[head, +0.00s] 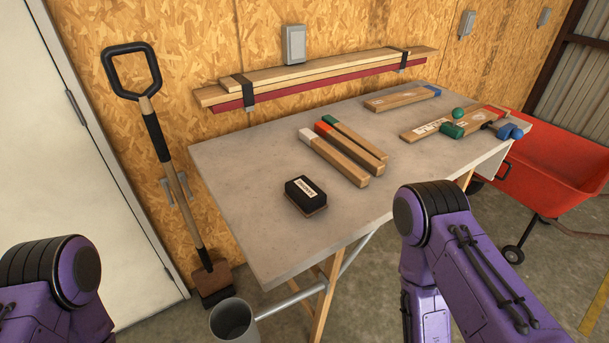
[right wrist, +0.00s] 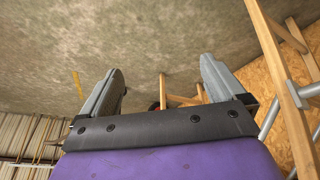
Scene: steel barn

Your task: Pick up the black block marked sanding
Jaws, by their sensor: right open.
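The black block marked sanding (head: 306,196) lies on the grey tabletop (head: 240,220) near its front left part in the head view. It has a white label on top and a brownish underside. My right gripper (right wrist: 160,85) is open and empty in the right wrist view, with its two grey fingers apart below the table's level. In the head view my purple right arm stands in front of the table, to the right of the block, and its gripper is hidden. Of my left arm only a purple part shows at the lower left; its gripper is out of view.
Several wooden bars with coloured ends (head: 343,150) lie right of the block. More boards and small green and blue pieces (head: 452,130) lie at the far right. A shovel (head: 165,150) leans at the left, a grey bucket (head: 233,318) stands below, and a red cart (head: 560,165) stands right.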

